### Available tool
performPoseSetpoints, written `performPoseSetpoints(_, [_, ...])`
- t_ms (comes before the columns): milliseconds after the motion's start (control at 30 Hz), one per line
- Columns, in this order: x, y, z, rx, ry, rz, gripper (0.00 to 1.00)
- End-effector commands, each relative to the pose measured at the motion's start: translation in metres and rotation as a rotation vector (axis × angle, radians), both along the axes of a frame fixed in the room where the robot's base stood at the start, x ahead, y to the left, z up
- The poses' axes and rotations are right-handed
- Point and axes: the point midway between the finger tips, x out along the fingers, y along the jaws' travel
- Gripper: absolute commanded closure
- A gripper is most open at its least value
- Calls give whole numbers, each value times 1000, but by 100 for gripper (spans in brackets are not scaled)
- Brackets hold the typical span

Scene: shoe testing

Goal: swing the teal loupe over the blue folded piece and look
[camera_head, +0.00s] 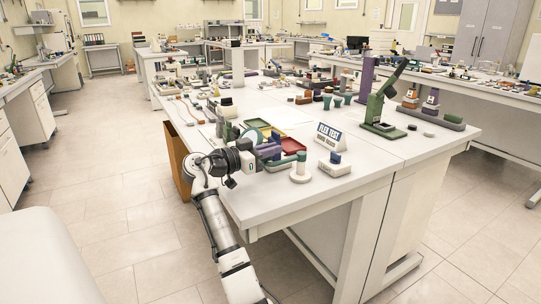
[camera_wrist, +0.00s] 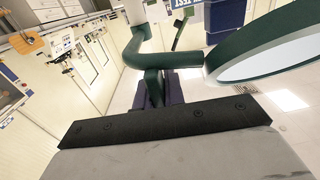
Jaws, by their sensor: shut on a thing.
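The teal loupe has a teal arm (camera_head: 284,161) on a round white base (camera_head: 300,174). Its pale lens (camera_head: 252,135) is to the left, behind my gripper (camera_head: 268,150). In the wrist view the bent teal arm (camera_wrist: 135,50) runs down between the dark fingers of my gripper (camera_wrist: 166,88), which is shut on it. The loupe's wide lens (camera_wrist: 280,62) is at the right there. The blue folded piece (camera_head: 335,158) stands on a white block (camera_head: 334,168), right of the loupe's base, with the lens away from it.
A test sign (camera_head: 329,136) stands behind the white block. A green stand (camera_head: 383,105) is at the right. The table's front edge is close to the base and block; bare tabletop (camera_head: 375,158) lies right of the block.

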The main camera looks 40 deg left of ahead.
Motion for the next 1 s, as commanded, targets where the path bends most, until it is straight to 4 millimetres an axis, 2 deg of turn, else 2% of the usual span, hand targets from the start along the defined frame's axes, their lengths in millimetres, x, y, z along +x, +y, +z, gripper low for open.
performPoseSetpoints(667, [3, 0, 2, 2, -2, -56, 100])
performPoseSetpoints(700, [2, 0, 2, 2, -2, -56, 85])
performPoseSetpoints(833, [2, 0, 1, 1, 0, -57, 68])
performPoseSetpoints(1000, [1, 0, 1, 0, 0, -57, 67])
